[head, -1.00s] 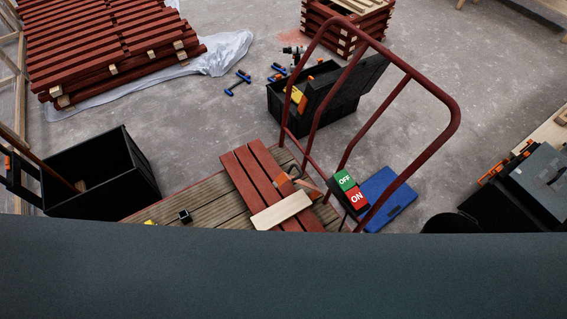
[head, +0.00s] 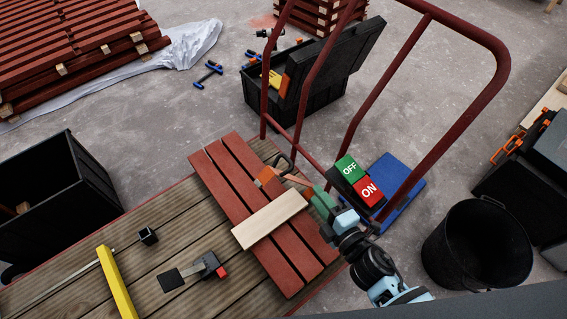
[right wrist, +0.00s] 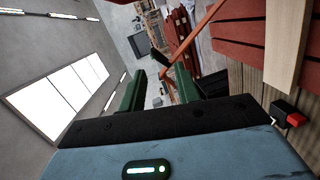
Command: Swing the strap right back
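A dull orange-brown strip (head: 295,178), which looks like the strap, runs from an orange block (head: 268,180) at the red battens towards my right gripper. In the right wrist view a long orange-brown strip (right wrist: 196,38) slants past the fingers; I cannot tell for certain that it is the same piece. My right gripper (head: 320,200) has green fingers and is beside the pale batten, close to the strip's end. In the right wrist view its fingers (right wrist: 155,92) stand apart with a gap between them. Contact with the strip cannot be made out. My left gripper is out of view.
Red battens (head: 228,182) lie on the wooden cart deck (head: 150,215), with a pale batten (head: 270,219) across them. The ON/OFF box (head: 358,180) and red cart handle (head: 432,115) stand close to my right gripper. A black bucket (head: 475,245) is at right.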

